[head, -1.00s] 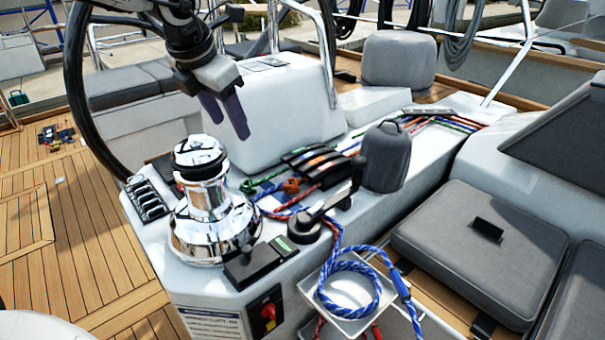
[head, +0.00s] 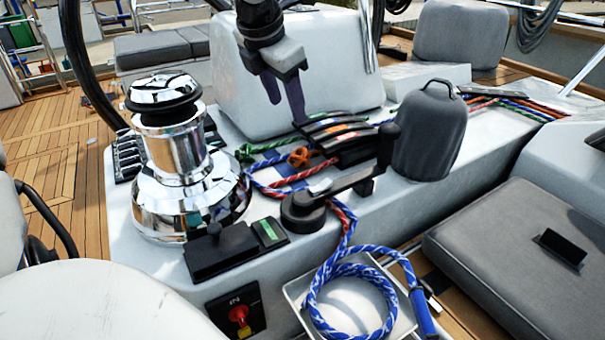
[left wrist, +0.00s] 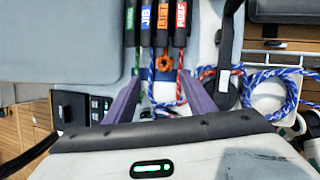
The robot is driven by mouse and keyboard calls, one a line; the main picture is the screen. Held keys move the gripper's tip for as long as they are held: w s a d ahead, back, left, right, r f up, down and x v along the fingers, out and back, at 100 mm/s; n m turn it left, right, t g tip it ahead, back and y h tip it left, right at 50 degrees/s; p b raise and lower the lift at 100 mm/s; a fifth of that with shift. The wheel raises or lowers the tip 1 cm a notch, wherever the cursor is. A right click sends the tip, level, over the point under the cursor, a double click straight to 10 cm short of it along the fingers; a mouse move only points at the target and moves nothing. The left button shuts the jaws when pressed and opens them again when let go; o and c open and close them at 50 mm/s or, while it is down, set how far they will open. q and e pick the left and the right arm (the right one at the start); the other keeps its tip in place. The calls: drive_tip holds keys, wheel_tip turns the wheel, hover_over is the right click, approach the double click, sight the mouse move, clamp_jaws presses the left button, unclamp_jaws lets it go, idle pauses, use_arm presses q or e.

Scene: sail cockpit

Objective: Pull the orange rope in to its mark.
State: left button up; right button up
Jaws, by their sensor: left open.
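The orange rope (head: 299,157) shows as a small knotted bundle at the near end of the black rope clutches (head: 340,137). In the left wrist view the orange knot (left wrist: 164,63) hangs below the orange-labelled clutch (left wrist: 163,35). Behind the clutches an orange line (head: 525,107) runs among the other ropes. I cannot make out a mark on it. My left gripper (head: 286,100) is open, pointing down above and behind the knot in the head view. In the left wrist view its purple fingers (left wrist: 158,90) stand on either side of the ropes, with nothing held. My right gripper is not in view.
A chrome winch (head: 185,165) stands left of the clutches. A black winch handle (head: 340,188), a grey covered winch (head: 430,130) and green, blue and red ropes are close by. A coiled blue rope (head: 350,295) lies in a white tray (head: 296,292).

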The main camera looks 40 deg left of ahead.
use_arm(q)
drive_tip(key=b, duration=0.3)
approach(297, 154)
drive_tip(key=b+x, duration=0.3)
drive_tip(key=x, duration=0.7)
drive_tip(key=shift+s, duration=0.1)
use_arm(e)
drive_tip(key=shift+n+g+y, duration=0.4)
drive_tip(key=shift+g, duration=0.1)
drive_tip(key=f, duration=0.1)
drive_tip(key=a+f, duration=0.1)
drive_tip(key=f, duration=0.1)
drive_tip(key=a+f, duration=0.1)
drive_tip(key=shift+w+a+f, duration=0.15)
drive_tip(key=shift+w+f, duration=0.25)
